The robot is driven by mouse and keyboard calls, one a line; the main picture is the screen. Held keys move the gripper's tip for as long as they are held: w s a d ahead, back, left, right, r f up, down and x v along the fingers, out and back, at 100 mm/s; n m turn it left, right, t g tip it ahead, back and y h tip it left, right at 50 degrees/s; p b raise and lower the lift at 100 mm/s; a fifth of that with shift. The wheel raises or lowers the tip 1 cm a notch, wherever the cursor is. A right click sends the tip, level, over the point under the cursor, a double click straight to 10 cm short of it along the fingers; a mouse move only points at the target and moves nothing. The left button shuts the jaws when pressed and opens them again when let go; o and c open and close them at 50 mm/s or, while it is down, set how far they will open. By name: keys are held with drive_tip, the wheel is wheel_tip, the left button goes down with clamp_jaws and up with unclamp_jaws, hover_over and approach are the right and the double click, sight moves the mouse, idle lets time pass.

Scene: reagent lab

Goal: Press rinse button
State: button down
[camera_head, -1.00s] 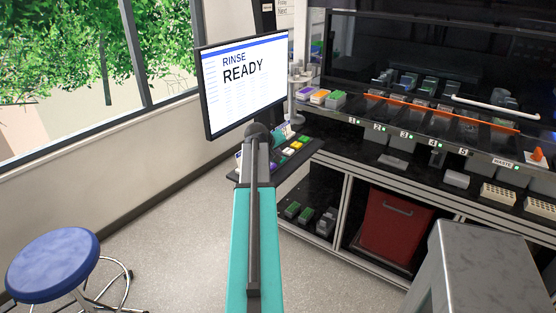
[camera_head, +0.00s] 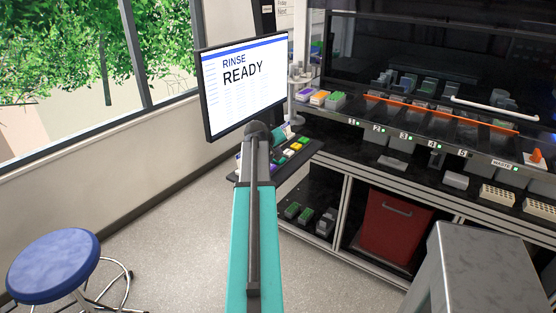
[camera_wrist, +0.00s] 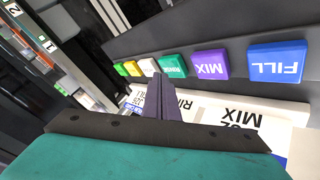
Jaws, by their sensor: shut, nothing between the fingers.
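The teal-green rinse button (camera_wrist: 172,66) sits in a row on a dark sloped panel in the wrist view, its lettering upside down. My gripper (camera_wrist: 160,80) is shut and empty, its fingertips just below and left of that button in the picture. Whether they touch it, I cannot tell. In the head view my arm hides the gripper and part of the button panel (camera_head: 299,146). The monitor (camera_head: 243,85) above the panel reads "RINSE READY".
A purple MIX button (camera_wrist: 211,64) and a blue FILL button (camera_wrist: 276,62) lie to the right; white, yellow and green buttons lie left. A printed label strip runs below. A blue stool (camera_head: 53,264) stands left, a red bin (camera_head: 397,225) under the bench.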

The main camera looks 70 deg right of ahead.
drive_tip(key=shift+r, duration=0.25)
drive_tip(key=shift+r+p, duration=1.4)
drive_tip(key=shift+r, duration=1)
